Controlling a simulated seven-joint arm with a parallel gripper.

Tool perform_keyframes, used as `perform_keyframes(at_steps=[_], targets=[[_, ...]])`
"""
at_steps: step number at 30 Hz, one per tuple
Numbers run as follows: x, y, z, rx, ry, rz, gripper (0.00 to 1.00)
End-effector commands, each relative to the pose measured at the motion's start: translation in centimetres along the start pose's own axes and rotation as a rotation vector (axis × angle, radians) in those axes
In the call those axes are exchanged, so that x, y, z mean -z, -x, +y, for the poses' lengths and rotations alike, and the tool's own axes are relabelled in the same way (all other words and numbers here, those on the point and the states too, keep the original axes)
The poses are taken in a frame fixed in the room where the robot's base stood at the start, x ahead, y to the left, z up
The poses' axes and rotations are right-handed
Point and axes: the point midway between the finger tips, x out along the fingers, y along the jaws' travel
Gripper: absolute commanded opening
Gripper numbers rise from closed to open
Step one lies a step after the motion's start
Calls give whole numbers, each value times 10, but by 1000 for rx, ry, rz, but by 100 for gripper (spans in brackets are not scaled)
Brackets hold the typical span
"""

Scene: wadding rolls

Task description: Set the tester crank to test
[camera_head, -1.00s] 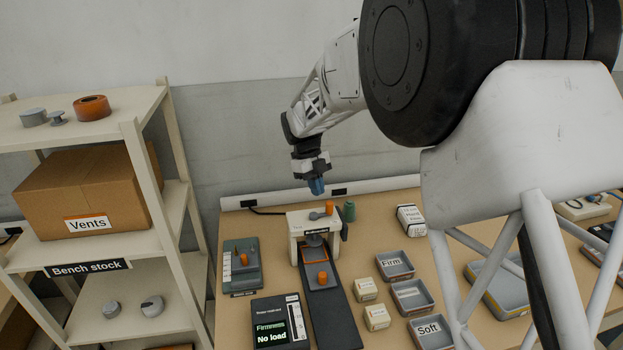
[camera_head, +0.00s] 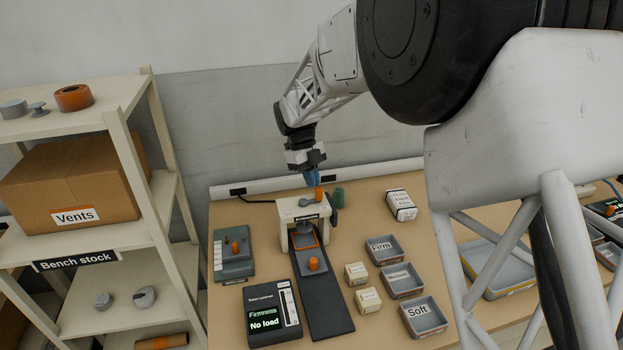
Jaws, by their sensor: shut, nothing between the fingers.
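The tester (camera_head: 289,216) is a cream frame standing on the bench, with a dark track (camera_head: 325,306) running out from under it. A grey crank (camera_head: 308,201) with an orange knob (camera_head: 319,192) lies on its top, the knob toward the right. My gripper (camera_head: 313,183) points down with blue fingertips, just above and behind the knob in the picture. It is shut and empty; whether it touches the knob I cannot tell. A sliding tray with an orange knob (camera_head: 313,264) sits on the track. The display (camera_head: 266,316) reads "Firmness No load".
Grey trays (camera_head: 424,332), one labelled Soft and one Firm, stand right of the track beside small cream blocks (camera_head: 356,272). A grey device (camera_head: 233,262) is at left. A shelf (camera_head: 128,172) stands beyond.

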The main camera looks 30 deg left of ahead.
Motion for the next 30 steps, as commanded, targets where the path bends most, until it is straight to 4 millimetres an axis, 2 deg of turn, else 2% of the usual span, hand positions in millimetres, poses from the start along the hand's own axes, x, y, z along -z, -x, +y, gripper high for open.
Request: perform_keyframes(at_steps=[30], targets=[[6, -2, -1, 0, 0, 0, 0]])
